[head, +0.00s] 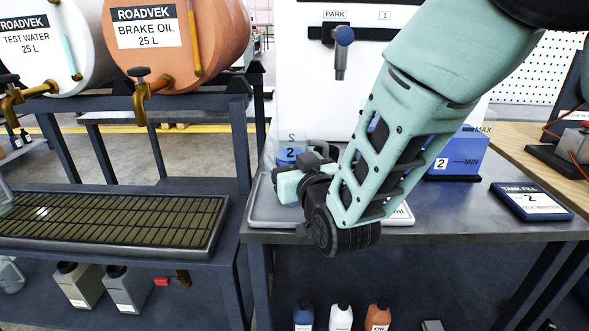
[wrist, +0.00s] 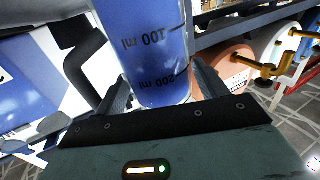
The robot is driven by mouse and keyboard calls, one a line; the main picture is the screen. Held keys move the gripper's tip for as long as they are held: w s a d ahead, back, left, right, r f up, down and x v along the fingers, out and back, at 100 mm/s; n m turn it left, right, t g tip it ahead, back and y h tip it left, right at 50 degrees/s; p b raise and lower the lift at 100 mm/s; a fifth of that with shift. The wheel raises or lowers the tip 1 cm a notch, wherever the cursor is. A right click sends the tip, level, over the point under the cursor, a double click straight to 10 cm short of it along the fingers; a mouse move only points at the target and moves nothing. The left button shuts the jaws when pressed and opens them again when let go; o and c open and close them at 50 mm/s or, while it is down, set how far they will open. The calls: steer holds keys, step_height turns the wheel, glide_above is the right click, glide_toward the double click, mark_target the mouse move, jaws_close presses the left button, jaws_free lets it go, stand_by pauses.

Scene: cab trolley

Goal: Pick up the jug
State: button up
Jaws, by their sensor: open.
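The jug (head: 288,155) is clear with blue liquid and stands behind my gripper in the head view, its lower part hidden by it. In the wrist view the jug (wrist: 152,45) shows ml markings and fills the space between the two fingers. My gripper (wrist: 163,88) is open, with one finger on each side of the jug; I cannot tell whether they touch it. A dark curved handle shape (wrist: 85,62) shows left of the jug. In the head view my gripper (head: 296,178) is low over a pale tray (head: 268,212).
A blue tank (head: 459,152) with MAX and MIN marks stands right of my arm. A tablet (head: 531,201) lies at the bench's right. A drip grate (head: 110,222) is at left, below an orange brake oil drum (head: 180,45) and a white drum (head: 62,50).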

steer(key=shift+c, duration=0.3)
steer(key=c, duration=0.8)
steer(key=shift+o, duration=0.2)
steer(key=shift+r, duration=0.15)
